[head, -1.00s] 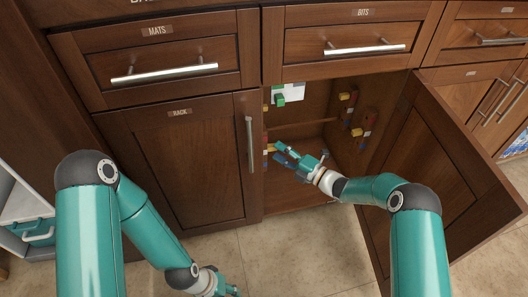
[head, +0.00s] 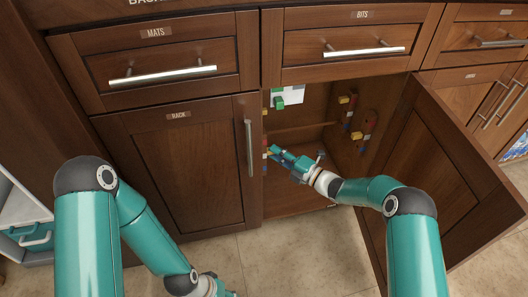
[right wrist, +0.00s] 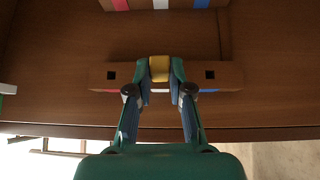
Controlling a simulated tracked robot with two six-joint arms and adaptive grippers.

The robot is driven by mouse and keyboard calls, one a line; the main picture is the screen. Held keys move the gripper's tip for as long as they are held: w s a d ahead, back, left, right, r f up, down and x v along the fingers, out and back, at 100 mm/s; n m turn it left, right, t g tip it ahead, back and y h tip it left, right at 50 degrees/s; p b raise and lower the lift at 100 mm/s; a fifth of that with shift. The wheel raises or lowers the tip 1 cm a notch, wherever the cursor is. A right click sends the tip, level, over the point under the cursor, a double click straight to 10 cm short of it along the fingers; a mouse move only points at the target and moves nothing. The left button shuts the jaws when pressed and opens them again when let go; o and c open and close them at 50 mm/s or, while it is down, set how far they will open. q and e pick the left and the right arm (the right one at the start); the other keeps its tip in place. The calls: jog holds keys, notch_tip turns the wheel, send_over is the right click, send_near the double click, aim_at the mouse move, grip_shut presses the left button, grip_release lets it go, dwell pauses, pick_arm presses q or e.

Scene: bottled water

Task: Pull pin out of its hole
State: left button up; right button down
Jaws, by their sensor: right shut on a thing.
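In the right wrist view the yellow pin (right wrist: 159,68) sits at the middle of a wooden strip (right wrist: 232,77), between two square holes that show empty. My right gripper (right wrist: 160,78) is shut on the pin, one finger on each side. How deep the pin sits is hidden. In the head view my right gripper (head: 276,155) is inside the open cabinet, at its left wall, and hides most of the pin.
The open cabinet door (head: 440,165) stands to the right of my right arm. Strips with yellow pieces (head: 363,133) are on the cabinet's right wall. A white panel with a green block (head: 279,102) is at the back. The shut RACK door (head: 180,170) is at left.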

jog(key=shift+d+f, duration=0.1)
jog(key=shift+f, duration=0.05)
jog(key=p+v, duration=0.4)
jog(key=v, duration=0.2)
jog(key=shift+s, duration=0.5)
dwell(0.8)
